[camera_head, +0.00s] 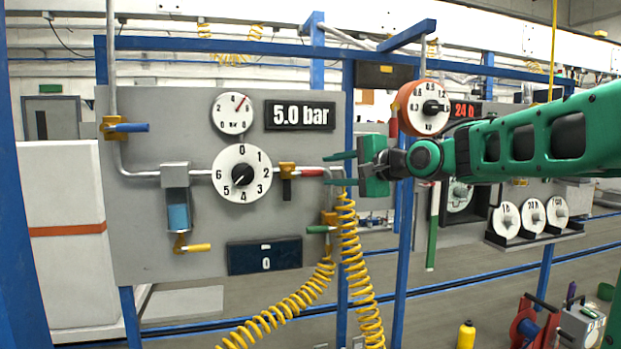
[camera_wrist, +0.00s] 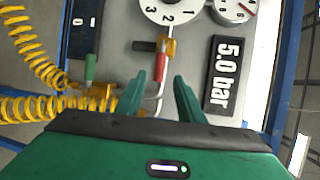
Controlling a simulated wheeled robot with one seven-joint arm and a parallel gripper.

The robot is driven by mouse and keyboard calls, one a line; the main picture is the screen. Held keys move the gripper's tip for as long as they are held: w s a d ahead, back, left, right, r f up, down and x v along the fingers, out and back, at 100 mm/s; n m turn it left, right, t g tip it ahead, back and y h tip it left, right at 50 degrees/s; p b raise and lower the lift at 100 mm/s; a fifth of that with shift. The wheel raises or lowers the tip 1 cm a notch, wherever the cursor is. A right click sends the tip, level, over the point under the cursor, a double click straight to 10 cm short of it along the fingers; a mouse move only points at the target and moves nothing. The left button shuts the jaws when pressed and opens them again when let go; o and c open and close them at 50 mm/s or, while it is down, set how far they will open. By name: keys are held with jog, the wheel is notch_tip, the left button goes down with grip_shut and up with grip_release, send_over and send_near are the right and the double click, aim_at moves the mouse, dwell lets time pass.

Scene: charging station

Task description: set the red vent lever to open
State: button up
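The red lever (camera_head: 312,172) sits on a yellow valve body (camera_head: 287,169) on the grey panel, right of the large white dial. It points right, roughly along the pipe. A dark stub (camera_head: 286,189) hangs below the same valve. My gripper (camera_head: 328,169) comes from the right with its fingers toward the lever's free end. In the wrist view my gripper (camera_wrist: 159,78) is open, with a gap between its fingers. The red lever (camera_wrist: 161,66) shows ahead of this gap, pointing down toward it. I cannot tell whether anything touches.
A green lever (camera_head: 320,229) and yellow coiled hoses (camera_head: 352,255) are below my gripper. A blue lever (camera_head: 133,127) and a yellow lever (camera_head: 197,248) are farther left. A display (camera_head: 299,115) reads 5.0 bar. A blue post (camera_head: 406,230) stands behind my gripper.

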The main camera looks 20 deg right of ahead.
aim_at(315, 173)
jog(key=x, duration=0.9)
jog(key=shift+f, duration=0.1)
grip_shut()
